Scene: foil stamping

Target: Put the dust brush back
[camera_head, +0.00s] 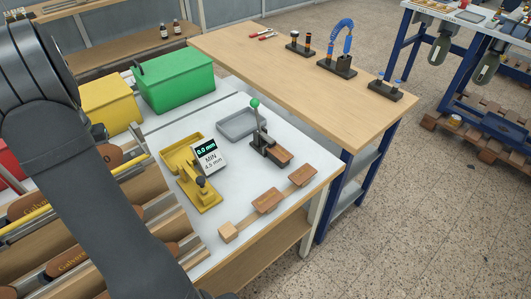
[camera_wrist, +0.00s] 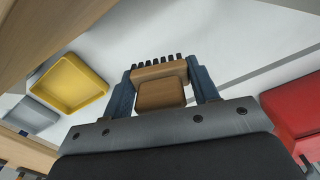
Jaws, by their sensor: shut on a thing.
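The dust brush (camera_wrist: 160,92) has a wooden body and a row of black bristles. It shows only in the wrist view, at the middle. My gripper (camera_wrist: 163,84) is shut on its wooden body, with one blue-grey finger at each side. The bristles point away from the palm, toward the top of the picture. A white surface shows behind the brush, and I cannot tell how far off it is. In the head view my dark arm fills the left and bottom; the gripper and the brush are not seen there.
The white worktable (camera_head: 222,183) bears a yellow tray (camera_head: 181,153), a digital gauge (camera_head: 208,156), a lever press (camera_head: 268,148), a grey tray (camera_head: 241,123) and brown pieces. Green (camera_head: 175,80), yellow (camera_head: 110,104) and red (camera_wrist: 295,112) bins stand along it. Wooden-handled tools fill a rack at left.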

